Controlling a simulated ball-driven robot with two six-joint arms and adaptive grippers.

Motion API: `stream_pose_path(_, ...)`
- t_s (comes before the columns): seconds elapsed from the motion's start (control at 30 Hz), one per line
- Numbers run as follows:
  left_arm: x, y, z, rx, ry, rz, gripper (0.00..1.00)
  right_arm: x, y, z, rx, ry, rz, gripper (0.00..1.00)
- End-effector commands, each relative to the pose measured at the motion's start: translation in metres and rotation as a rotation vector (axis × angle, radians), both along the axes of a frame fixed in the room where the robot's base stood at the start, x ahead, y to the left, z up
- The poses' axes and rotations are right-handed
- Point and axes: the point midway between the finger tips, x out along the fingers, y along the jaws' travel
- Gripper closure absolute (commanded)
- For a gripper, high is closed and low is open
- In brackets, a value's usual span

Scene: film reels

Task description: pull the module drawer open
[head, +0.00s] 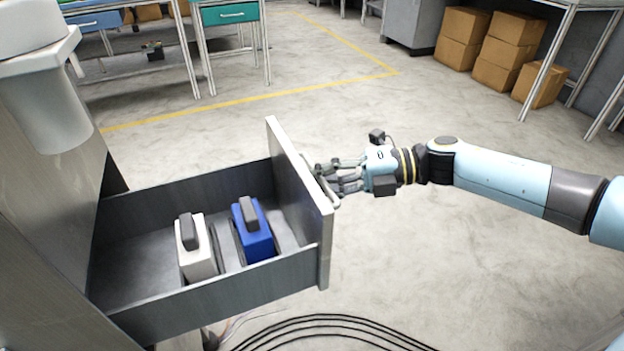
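The module drawer (215,290) is grey and stands well out of its cabinet (50,170) at the left. Inside it are a white module (197,258) and a blue module (256,240), each with a grey grip on top. My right gripper (328,178) is at the outer face of the drawer front (298,195), with its fingers around the drawer handle (333,200). It looks shut on the handle, though the fingertips are partly hidden. My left gripper is not in view.
Black cables (330,322) lie on the floor below the drawer. Workbenches with a blue drawer (95,22) and a teal drawer (230,13) stand at the back left. Cardboard boxes (500,50) are stacked at the back right. The floor between is clear.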

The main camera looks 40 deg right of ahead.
Motion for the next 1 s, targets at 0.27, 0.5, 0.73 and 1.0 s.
stream_pose_path(0.27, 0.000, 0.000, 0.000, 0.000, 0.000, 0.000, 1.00, 0.001, 0.001, 0.002, 0.000, -0.005, 0.001, 0.91)
stream_pose_path(0.5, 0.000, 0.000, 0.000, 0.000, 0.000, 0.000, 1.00, 0.001, 0.000, 0.001, 0.000, -0.003, 0.001, 0.66)
stream_pose_path(0.73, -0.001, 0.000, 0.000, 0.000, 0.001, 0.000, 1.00, -0.001, -0.001, 0.000, -0.001, -0.001, 0.000, 0.66)
stream_pose_path(1.0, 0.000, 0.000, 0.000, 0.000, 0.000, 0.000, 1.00, -0.026, -0.033, 0.006, -0.005, 0.003, 0.003, 0.66)
